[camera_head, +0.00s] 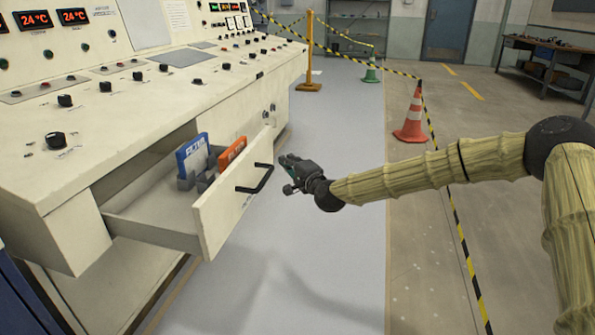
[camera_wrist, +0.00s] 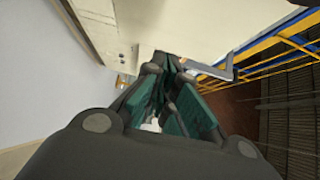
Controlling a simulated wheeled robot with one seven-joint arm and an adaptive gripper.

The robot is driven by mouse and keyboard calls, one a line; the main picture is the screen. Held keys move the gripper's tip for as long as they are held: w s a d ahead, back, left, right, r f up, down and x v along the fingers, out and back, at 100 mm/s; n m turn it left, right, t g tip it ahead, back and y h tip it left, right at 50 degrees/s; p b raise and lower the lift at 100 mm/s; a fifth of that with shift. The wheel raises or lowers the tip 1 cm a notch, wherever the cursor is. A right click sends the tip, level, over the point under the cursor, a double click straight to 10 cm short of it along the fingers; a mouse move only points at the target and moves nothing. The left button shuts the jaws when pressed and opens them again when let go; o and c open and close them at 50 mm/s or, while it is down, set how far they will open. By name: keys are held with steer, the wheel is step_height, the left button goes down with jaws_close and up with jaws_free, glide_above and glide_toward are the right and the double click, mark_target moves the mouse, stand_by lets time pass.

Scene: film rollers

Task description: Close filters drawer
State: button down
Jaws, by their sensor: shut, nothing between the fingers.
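The filters drawer (camera_head: 225,211) stands pulled out of the cream control console in the head view. Inside the drawer are a blue box (camera_head: 193,156) and an orange box (camera_head: 231,153), upright in a grey holder. My gripper (camera_head: 283,160) is just right of the drawer front, close to the handle, and looks apart from it. Its fingers (camera_wrist: 170,72) are shut and empty in the wrist view, pointing toward the drawer front.
The control console (camera_head: 130,100) with knobs and displays fills the left. An orange cone (camera_head: 413,118), a green cone (camera_head: 371,70) and a yellow post (camera_head: 309,50) carry striped tape to the right and behind. The grey floor (camera_head: 330,240) in front of the drawer is clear.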

mark_target(270, 153)
steer(key=shift+w+a+b, duration=0.2)
steer(key=shift+w+a, duration=0.05)
steer(key=shift+a, duration=0.55)
steer(key=shift+w+a+b, duration=0.15)
steer(key=shift+w+a, duration=0.05)
steer(key=shift+a, duration=0.6)
steer(key=shift+a, duration=0.15)
